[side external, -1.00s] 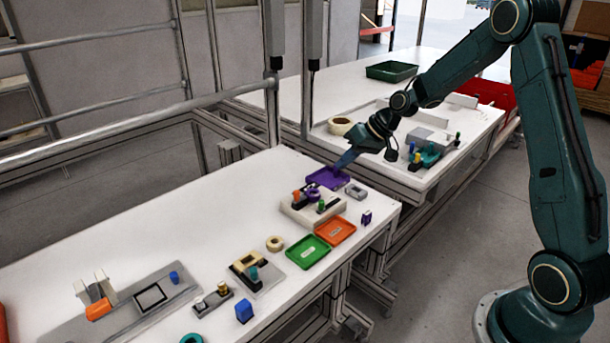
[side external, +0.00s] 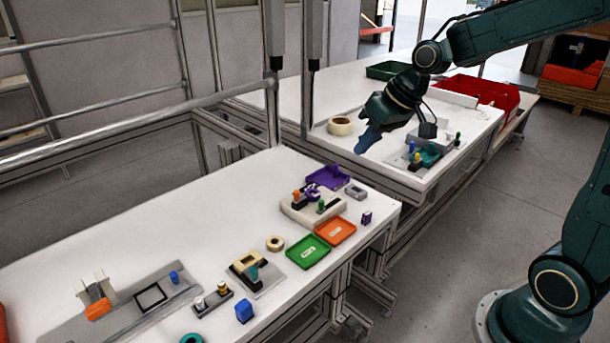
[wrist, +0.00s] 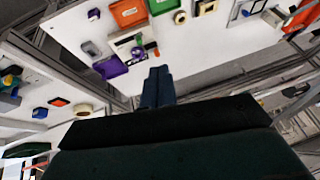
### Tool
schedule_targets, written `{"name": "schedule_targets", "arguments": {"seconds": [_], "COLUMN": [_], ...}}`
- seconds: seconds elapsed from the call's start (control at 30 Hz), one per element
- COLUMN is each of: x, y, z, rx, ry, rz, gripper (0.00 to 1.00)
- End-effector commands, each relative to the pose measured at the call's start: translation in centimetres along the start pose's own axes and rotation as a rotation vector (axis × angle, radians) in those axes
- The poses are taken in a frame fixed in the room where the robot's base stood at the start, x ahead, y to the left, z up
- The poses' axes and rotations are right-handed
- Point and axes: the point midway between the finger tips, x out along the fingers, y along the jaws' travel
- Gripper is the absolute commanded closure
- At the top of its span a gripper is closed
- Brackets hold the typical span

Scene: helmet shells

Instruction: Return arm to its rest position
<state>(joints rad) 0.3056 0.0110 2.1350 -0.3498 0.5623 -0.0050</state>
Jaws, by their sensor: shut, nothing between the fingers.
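My gripper (side external: 368,144) hangs in the air in the side external view, over the near edge of the back table and beyond the far end of the front table. Its fingers are shut and empty, pointing down and to the left. In the wrist view the two fingers (wrist: 158,84) lie together, with the front table's far end ahead of them. The purple tray (side external: 328,178) sits on the front table, apart from the gripper, and it also shows in the wrist view (wrist: 110,68).
The front table holds a beige fixture (side external: 300,213), a green tray (side external: 308,252), an orange tray (side external: 336,231) and several small parts. The back table holds a tape roll (side external: 341,126), a dark green bin (side external: 391,70) and a red bin (side external: 478,92). Upright posts (side external: 273,80) stand left of my arm.

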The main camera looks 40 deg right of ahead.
Motion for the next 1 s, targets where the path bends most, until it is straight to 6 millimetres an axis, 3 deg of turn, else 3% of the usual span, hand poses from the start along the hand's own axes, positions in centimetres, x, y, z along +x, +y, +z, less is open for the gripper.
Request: {"name": "schedule_targets", "arguments": {"seconds": [0.2,0.5,0.8,1.0], "x": [-3.9,-8.1,-11.0,-11.9], "y": [-2.4,-4.2,-4.8,-4.7], "z": [3.2,8.5,14.1,16.7], "rx": [-0.042,-0.075,-0.09,-0.09], "ry": [0.003,0.008,0.023,0.029], "rz": [0.048,0.105,0.145,0.159], "gripper": [1.0,1.0,1.0,1.0]}}
